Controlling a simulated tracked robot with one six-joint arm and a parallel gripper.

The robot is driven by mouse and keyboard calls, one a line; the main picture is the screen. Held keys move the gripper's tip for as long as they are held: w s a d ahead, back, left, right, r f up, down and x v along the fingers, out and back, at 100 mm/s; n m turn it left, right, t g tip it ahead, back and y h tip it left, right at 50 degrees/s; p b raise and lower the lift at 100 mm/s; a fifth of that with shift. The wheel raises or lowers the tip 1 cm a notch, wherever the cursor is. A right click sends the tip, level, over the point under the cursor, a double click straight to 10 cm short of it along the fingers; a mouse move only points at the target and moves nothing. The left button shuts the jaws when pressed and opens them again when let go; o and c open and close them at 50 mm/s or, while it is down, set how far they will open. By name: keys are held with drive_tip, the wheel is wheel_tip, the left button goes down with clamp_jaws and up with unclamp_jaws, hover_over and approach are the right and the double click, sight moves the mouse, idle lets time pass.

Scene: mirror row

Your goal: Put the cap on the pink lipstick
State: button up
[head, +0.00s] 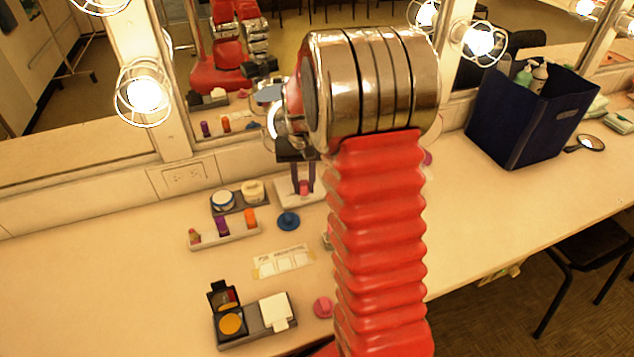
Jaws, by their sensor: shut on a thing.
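My gripper (304,175) points down at the back of the counter, near the mirror. Its dark fingers are shut on a small pink piece that looks like the pink cap (304,188). The cap is low over a white block (286,197); I cannot tell if it touches. A purple lipstick (221,225) and an orange lipstick (250,218) stand in the same holder. The holder is left of and nearer than my gripper.
A dark tray with two jars (223,200) lies behind the holder. A blue round item (288,221), a paper card (283,261), compacts (231,322) and a pink disc (323,306) lie nearer. A navy bin (506,125) stands right. The left counter is clear; my arm hides part.

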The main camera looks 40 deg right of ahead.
drive_tip(key=w+a+n, duration=0.2)
drive_tip(key=a+n, duration=0.1)
drive_tip(key=a, duration=0.7)
drive_tip(key=w+a+n, duration=0.3)
drive_tip(key=a, duration=0.6)
drive_tip(key=shift+a, duration=0.35)
drive_tip(key=shift+r, duration=0.1)
